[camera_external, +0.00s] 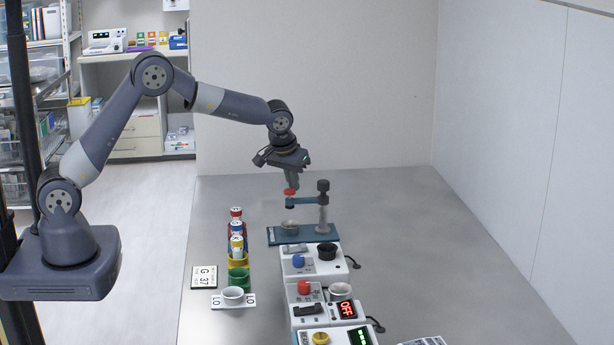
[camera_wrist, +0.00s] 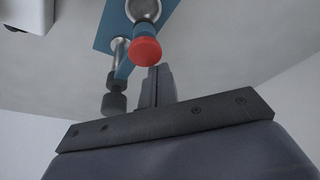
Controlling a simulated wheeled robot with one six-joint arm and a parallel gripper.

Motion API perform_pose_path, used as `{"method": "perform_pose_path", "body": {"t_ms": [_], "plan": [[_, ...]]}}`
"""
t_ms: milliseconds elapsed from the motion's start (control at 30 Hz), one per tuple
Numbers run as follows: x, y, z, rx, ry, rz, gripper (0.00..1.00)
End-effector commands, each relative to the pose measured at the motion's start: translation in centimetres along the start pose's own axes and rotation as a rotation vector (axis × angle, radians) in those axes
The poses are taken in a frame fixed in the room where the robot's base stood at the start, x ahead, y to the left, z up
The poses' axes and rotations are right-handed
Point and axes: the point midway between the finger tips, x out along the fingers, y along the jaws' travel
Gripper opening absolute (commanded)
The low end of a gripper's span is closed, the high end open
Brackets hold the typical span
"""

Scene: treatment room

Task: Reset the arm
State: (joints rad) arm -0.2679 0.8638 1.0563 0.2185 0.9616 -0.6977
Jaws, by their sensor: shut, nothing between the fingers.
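My gripper (camera_external: 291,182) points down over the table, above a blue stand (camera_external: 290,235) with a post and a side arm. Its fingers are shut with nothing between them. A red cap (camera_external: 289,191) on the stand's side arm is right under the fingertips; I cannot tell whether they touch it. In the wrist view the shut fingers (camera_wrist: 157,80) show beside the red cap (camera_wrist: 145,51), and the post's dark knob (camera_wrist: 114,103) is to the left. A small grey bowl (camera_external: 290,226) sits on the stand's base.
On the grey table (camera_external: 430,240), devices with a blue knob (camera_external: 299,261), a red knob (camera_external: 304,287) and a yellow knob (camera_external: 320,338) run toward the front. The table's right side is mostly clear.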

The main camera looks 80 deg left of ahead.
Motion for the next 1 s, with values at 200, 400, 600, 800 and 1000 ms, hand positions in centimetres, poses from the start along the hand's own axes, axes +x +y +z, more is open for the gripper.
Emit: {"method": "perform_pose_path", "body": {"t_ms": [200, 400, 600, 800, 1000], "plan": [[0.0, -0.6, -1.5, -0.002, -0.001, -0.002, 0.00], [0.5, -0.8, -2.4, 0.098, -0.002, 0.032, 0.00], [0.8, -0.9, -3.3, 0.208, -0.002, 0.069, 0.00], [1.0, -0.8, -4.2, 0.315, -0.002, 0.105, 0.00], [1.3, -0.6, -5.0, 0.416, 0.000, 0.139, 0.00]]}}
